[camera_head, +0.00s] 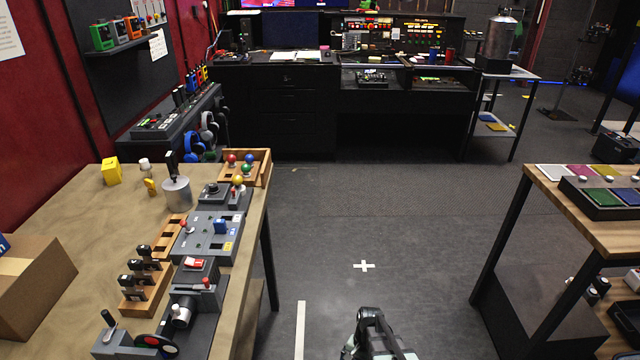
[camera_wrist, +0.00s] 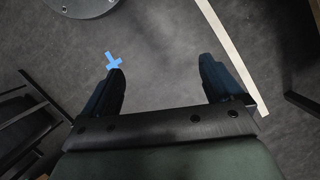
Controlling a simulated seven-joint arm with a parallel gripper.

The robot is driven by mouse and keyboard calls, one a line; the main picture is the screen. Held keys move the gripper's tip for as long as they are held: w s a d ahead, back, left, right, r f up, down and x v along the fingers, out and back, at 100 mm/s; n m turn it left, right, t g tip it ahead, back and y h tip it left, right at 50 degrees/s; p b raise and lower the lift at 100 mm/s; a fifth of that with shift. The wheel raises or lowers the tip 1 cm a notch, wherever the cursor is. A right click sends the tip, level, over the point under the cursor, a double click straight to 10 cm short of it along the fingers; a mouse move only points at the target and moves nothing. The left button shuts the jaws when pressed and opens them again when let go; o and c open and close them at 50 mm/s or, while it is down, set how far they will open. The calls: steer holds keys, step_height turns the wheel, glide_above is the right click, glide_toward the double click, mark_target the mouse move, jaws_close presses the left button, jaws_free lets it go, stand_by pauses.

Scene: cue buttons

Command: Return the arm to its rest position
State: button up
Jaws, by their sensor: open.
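My gripper (camera_wrist: 162,82) shows in the wrist view with its two dark fingers spread apart and nothing between them but grey floor. In the head view, part of my arm (camera_head: 373,335) shows at the bottom edge, over the open floor between the two tables. It touches neither table. The fingertips cannot be made out in the head view.
A left table (camera_head: 75,215) carries switch boxes, levers, coloured balls and a cardboard box (camera_head: 35,285). A right table (camera_head: 575,215) holds a panel of coloured buttons (camera_head: 605,198). A black console (camera_head: 285,95) stands at the back. The floor between is clear, with a cross mark (camera_head: 364,266).

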steer(key=s+d+f+n+g, duration=0.1)
steer(key=s+d+f+n, duration=0.1)
steer(key=s, duration=1)
steer(key=s+d+f+n+g+h, duration=0.1)
steer(key=s+d+f+n+g, duration=0.1)
steer(key=s, duration=1)
steer(key=shift+s+d+f+n, duration=0.35)
steer(key=shift+d+f+n, duration=0.25)
steer(key=shift+n, duration=0.1)
